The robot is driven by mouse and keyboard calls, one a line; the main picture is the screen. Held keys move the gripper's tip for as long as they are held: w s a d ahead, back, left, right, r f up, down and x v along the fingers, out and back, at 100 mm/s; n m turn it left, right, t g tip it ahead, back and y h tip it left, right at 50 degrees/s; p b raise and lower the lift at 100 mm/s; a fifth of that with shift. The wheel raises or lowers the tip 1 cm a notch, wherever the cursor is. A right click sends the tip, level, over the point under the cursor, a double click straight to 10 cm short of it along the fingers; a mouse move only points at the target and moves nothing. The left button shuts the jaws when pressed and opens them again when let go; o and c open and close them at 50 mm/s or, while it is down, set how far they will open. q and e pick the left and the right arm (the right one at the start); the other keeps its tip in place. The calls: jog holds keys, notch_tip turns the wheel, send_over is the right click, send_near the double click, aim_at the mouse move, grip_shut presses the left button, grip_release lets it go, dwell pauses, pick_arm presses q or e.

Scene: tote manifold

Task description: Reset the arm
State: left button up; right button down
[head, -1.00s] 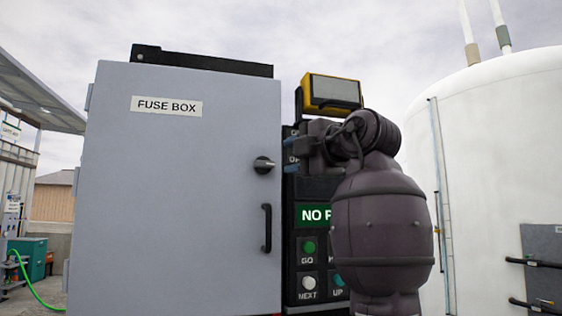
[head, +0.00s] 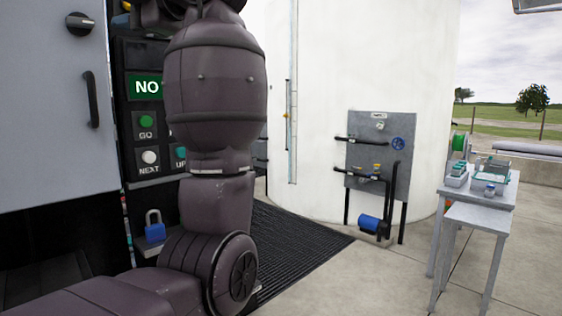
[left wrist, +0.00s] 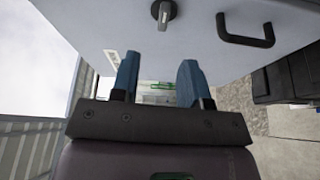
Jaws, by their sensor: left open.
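My left arm (head: 215,95) rises from the lower left of the head view, in front of the control panel. Its gripper is beyond the top edge there. In the left wrist view my left gripper (left wrist: 159,62) shows two blue fingers spread apart with nothing between them. The grey fuse box door (head: 45,140) is at the left of the head view, with a black knob (head: 80,24) and a black handle (head: 91,100). The door also shows in the left wrist view (left wrist: 200,25), beyond the fingers, and looks shut. My right gripper is in neither view.
The panel has a green GO button (head: 146,120) and a white NEXT button (head: 149,157). A blue padlock (head: 154,231) sits below. A white tank (head: 345,60), a pipe board (head: 382,150) and a grey table (head: 480,218) stand to the right.

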pick_arm(q)
jog(key=w+d+r+m+t, duration=0.3)
jog(key=d+r+m+t, duration=0.25)
jog(key=m+t, duration=0.55)
jog(key=w+d+f+m+t+h, duration=0.2)
jog(key=w+f+m+t+h, duration=0.4)
jog(key=m, duration=0.5)
notch_tip(320, 180, down, 38)
jog(key=m+g+h, duration=0.1)
jog(key=m+h, duration=1.1)
jog(key=s+a+f+g, duration=0.15)
jog(key=s+f, duration=0.25)
jog(key=f, duration=0.4)
jog(key=s+f+g+h, duration=0.1)
jog(key=s+f+g, duration=0.1)
jog(key=s+f, duration=0.5)
jog(key=s+a+f+g, duration=0.1)
jog(key=s+f, duration=0.1)
jog(key=f, duration=0.8)
jog(key=s+a+f+g, duration=0.2)
jog(key=s+f+g, duration=0.1)
jog(key=s+f, duration=0.6)
jog(key=s+a+f+n+g+y, duration=0.1)
jog(key=s+a+f+g, duration=0.2)
jog(key=s+f, duration=0.6)
jog(key=s, duration=0.5)
jog(key=shift+s+y+p, duration=0.15)
jog(key=shift+y+p, duration=0.15)
jog(key=shift+p, duration=0.1)
jog(key=shift+a, duration=0.1)
